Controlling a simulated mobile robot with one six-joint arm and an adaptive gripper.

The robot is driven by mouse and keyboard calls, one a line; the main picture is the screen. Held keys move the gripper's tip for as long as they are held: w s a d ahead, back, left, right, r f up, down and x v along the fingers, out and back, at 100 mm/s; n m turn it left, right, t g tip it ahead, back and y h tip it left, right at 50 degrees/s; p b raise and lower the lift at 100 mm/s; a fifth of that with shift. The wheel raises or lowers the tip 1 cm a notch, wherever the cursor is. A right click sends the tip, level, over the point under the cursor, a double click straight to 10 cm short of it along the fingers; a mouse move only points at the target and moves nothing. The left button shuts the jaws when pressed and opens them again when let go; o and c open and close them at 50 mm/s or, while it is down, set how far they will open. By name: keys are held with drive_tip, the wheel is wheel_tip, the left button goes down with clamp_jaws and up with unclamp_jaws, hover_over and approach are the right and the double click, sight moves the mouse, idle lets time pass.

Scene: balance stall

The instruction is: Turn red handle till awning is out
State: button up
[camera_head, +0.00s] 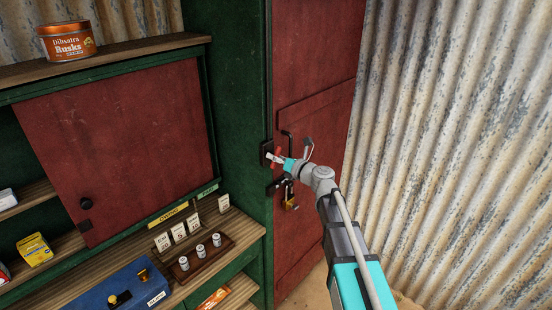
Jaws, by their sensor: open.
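A small red piece (277,150), seemingly the red handle, shows at the edge of the dark red door, beside a dark metal plate (265,152) on the green post. My gripper (274,158) is at this red piece, its fingertips reaching left toward the plate. It is open. The fingers are small here and partly cover the handle, so I cannot tell whether they touch it or lie around it. My wrist and arm come in from the lower right and hide part of the door. No awning is in view.
A brass padlock (291,204) hangs on the door just below my gripper. Left stands the green stall with a red sliding panel (125,150), a rusks tin (67,41), a blue box (122,289) and small weights (200,250). A corrugated metal wall (460,120) closes the right side.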

drive_tip(key=shift+d, duration=0.1)
drive_tip(key=v, duration=1.2)
idle(0.4)
